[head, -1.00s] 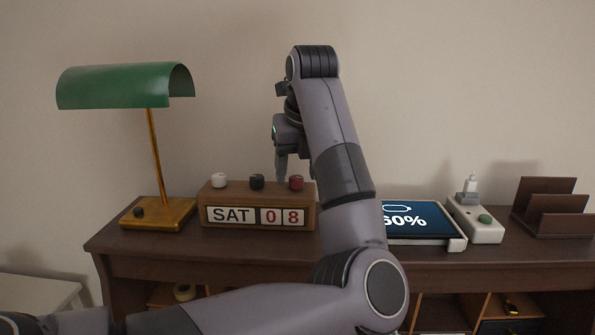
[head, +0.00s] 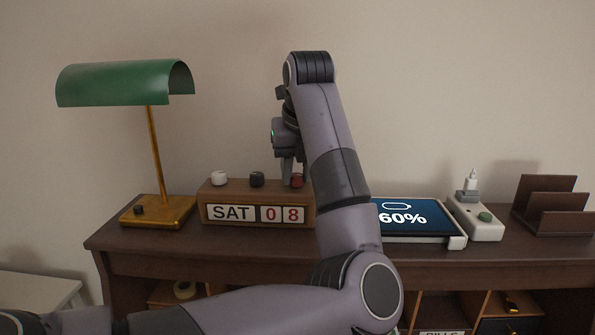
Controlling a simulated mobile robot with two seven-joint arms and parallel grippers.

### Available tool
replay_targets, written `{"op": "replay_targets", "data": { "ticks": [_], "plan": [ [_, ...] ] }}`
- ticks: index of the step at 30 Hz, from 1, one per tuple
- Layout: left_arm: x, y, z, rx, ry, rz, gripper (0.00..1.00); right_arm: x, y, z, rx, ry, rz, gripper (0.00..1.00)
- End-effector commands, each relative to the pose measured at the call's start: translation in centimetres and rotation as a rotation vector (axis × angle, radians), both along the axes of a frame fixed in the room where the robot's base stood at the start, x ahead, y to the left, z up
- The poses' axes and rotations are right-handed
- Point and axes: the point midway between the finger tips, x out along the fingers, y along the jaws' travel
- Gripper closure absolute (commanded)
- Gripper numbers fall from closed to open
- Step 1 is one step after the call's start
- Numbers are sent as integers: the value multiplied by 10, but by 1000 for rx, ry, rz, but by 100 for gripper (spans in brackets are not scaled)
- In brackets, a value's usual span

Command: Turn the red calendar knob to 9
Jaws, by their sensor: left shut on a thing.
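The wooden calendar block (head: 240,188) stands on the dark desk and reads SAT, 0 and 8. On its top are a white knob (head: 219,178), a black knob (head: 257,179) and the red knob (head: 298,180) at the right end. My left gripper (head: 292,178) points down from above at the red knob, with its fingers shut on it. The fingers and wrist hide part of the red knob. My right gripper is not in view.
A green-shaded lamp (head: 125,85) stands left of the calendar. To the right are a tablet (head: 402,220) showing 60%, a power strip (head: 478,222) with a plug, and a brown letter rack (head: 550,207). Open cubbies lie below the desk top.

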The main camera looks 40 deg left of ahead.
Motion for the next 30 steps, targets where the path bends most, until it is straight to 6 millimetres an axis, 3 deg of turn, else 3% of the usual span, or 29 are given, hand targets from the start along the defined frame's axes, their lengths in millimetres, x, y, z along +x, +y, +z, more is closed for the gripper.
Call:
{"op": "replay_targets", "data": {
  "ticks": [18,30],
  "plan": [
    [-2,2,-1,-1,-4,-388,99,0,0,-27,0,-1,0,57],
    [-3,3,0,0,-1,-499,99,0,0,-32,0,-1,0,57]
  ]
}}
